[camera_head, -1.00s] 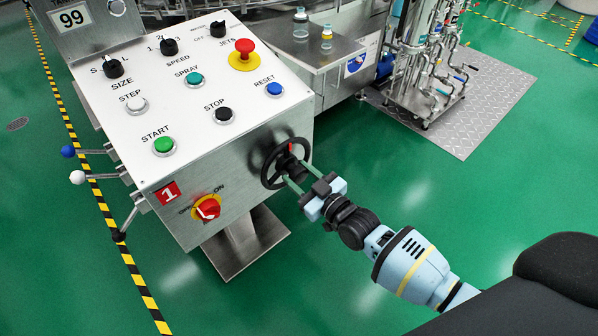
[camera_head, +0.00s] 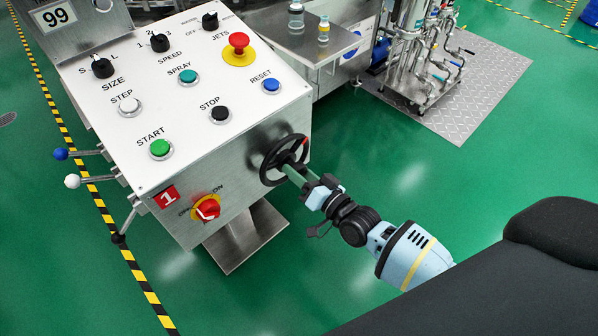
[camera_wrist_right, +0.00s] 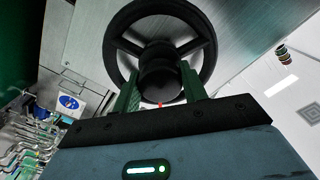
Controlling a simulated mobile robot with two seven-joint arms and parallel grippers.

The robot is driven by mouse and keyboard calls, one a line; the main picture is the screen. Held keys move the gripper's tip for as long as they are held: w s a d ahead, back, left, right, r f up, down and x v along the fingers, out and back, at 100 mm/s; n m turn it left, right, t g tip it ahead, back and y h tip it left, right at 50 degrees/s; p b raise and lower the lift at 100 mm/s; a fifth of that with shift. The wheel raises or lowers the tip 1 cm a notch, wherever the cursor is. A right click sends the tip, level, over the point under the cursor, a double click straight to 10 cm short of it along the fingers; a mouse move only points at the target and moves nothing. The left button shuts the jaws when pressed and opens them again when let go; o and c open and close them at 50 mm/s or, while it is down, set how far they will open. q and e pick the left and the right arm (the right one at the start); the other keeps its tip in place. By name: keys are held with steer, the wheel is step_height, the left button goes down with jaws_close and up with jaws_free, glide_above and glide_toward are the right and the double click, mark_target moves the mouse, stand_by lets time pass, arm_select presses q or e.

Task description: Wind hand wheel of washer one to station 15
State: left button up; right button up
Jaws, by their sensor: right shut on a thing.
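A small red mark (camera_head: 305,141) shows at the wheel's upper right. My right gripper (camera_head: 290,171) is shut on the wheel's hub, its green fingers on either side. The wrist view shows the rim and spokes of the wheel (camera_wrist_right: 113,48) beyond the fingers (camera_wrist_right: 160,92), with the dark hub between them. A plate at the upper left reads 99 (camera_head: 55,16). My left gripper is out of view.
The box top (camera_head: 150,85) holds several buttons and knobs, including a red emergency button (camera_head: 239,42). A red rotary switch (camera_head: 207,209) is below the wheel's left. Levers (camera_head: 90,180) stick out at left. Green floor (camera_head: 440,190) is clear at right.

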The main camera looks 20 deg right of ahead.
steer(key=m+b, duration=0.1)
steer(key=m, duration=0.3)
steer(key=shift+m, duration=1.3)
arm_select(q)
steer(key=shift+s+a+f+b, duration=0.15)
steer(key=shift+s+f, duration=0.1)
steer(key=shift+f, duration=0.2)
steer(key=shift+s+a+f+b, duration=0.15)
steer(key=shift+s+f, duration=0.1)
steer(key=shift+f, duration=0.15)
arm_select(e)
steer(key=shift+m, duration=0.3)
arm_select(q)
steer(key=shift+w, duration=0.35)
arm_select(e)
steer(key=o, duration=1.4)
steer(key=shift+c, duration=0.2)
